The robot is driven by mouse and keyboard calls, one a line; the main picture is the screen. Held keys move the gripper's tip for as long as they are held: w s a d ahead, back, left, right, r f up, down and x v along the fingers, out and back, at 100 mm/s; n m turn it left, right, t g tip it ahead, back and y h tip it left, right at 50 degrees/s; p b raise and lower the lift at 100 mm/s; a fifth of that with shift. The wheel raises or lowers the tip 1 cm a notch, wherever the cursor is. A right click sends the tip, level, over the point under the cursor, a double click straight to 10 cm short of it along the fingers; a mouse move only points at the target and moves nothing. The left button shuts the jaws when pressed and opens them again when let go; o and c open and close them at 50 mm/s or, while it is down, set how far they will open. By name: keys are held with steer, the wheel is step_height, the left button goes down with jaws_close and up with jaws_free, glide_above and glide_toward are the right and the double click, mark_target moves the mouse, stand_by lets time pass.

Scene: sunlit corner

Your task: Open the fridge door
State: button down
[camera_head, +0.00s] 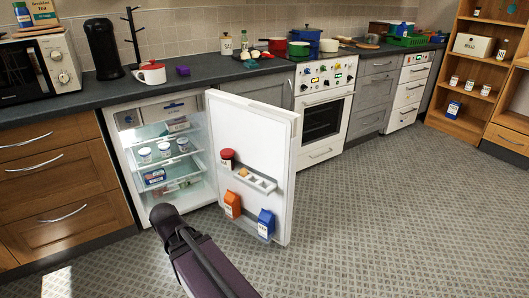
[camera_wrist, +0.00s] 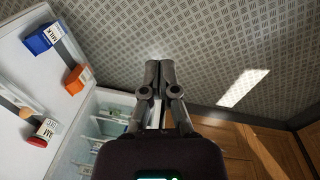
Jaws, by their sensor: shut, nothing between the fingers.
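The white fridge (camera_head: 128,117) stands under the counter in the head view, with lit shelves and food showing inside. Its door (camera_head: 262,135) stands wide open, swung out to the right, with its inner shelves facing me. The door's inner side also fills the left of the wrist view (camera_wrist: 85,20). My arm reaches in from the bottom of the head view, and its end is in front of the fridge opening. In the wrist view my gripper (camera_wrist: 153,66) is shut and empty, its fingertips over the floor, apart from the door. The door's outer handle is hidden.
The door holds an orange carton (camera_head: 232,204), a blue carton (camera_head: 266,223) and a red-lidded jar (camera_head: 227,158). Wooden drawers (camera_head: 60,180) stand left of the fridge, a white oven (camera_head: 322,118) to the right. The tiled floor (camera_head: 400,220) at right is clear.

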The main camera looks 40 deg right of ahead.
steer(key=w+d+r+n+h+b, duration=0.1)
steer(key=w+d+r+n+h, duration=0.3)
steer(key=d, duration=0.7)
steer(key=w+d+r+n+h+b, duration=0.2)
steer(key=w+d+r+n+h, duration=0.2)
steer(key=d+n+h, duration=0.3)
steer(key=w+d+r+n+h+b, duration=0.2)
steer(key=w+d+r+n+h, duration=0.3)
steer(key=d, duration=0.9)
steer(key=shift+d+n+g+h, duration=0.3)
steer(key=shift+d+n+h, duration=0.1)
steer(key=shift+n, duration=0.1)
steer(key=shift+w+r, duration=0.1)
steer(key=d, duration=1.4)
steer(key=shift+s, duration=0.2)
steer(key=shift+w, duration=0.1)
